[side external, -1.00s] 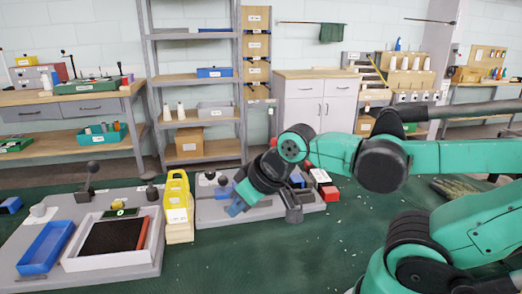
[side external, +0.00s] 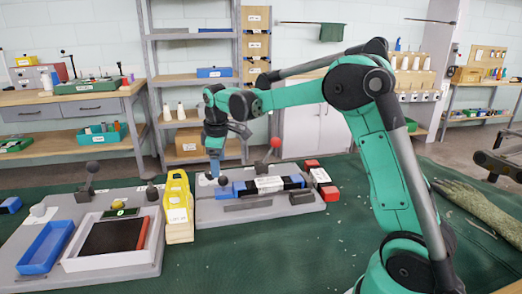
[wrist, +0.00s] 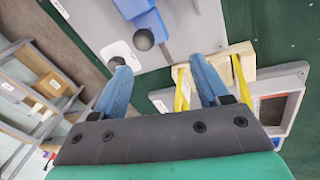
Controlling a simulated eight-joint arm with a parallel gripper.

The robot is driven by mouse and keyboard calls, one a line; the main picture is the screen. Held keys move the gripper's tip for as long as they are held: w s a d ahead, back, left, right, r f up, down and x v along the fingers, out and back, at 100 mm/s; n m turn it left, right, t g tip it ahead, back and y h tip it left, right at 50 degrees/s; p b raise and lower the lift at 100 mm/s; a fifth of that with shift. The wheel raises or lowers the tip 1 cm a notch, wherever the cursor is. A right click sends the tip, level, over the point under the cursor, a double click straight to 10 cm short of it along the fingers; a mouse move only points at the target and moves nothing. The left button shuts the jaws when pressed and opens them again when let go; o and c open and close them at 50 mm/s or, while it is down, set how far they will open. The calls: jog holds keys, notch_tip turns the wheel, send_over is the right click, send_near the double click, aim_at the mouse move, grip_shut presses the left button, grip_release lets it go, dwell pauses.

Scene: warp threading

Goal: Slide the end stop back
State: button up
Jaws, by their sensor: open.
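A grey plate (side external: 240,212) carries a long black fixture with a white label (side external: 270,184) and blue blocks (side external: 225,188) at its left end. A dark ball knob (side external: 222,181) stands beside the blue blocks; the wrist view shows this knob (wrist: 143,40) next to a blue block (wrist: 146,10). I cannot tell for sure which part is the end stop. My gripper (side external: 213,172) points down at the plate's left end. In the wrist view my gripper (wrist: 158,64) is open with nothing between its blue fingertips, and the knob lies just beyond them.
A yellow holder (side external: 178,190) on a wooden block stands just left of the plate. Another grey board with a blue tray (side external: 46,248) is further left. Red blocks (side external: 320,176) sit at the right end. A red ball knob (side external: 275,142) rises behind the fixture.

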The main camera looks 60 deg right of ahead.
aim_at(222, 176)
jog(key=shift+n+g, duration=0.5)
jog(key=d+f, duration=0.1)
jog(key=w+f, duration=0.1)
jog(key=d, duration=0.1)
jog(key=shift+w+d+f, duration=0.25)
jog(key=shift+d+f, duration=0.05)
jog(key=shift+f, duration=0.1)
jog(key=shift+w+d+f, duration=0.1)
jog(key=shift+d+f, duration=0.05)
jog(key=shift+f, duration=0.75)
jog(key=shift+w+d+f, duration=0.1)
jog(key=shift+d+f, duration=0.05)
jog(key=shift+f, duration=0.8)
jog(key=shift+w+d+f, duration=0.1)
jog(key=shift+d+f, duration=0.05)
jog(key=shift+f, duration=0.75)
grip_shut()
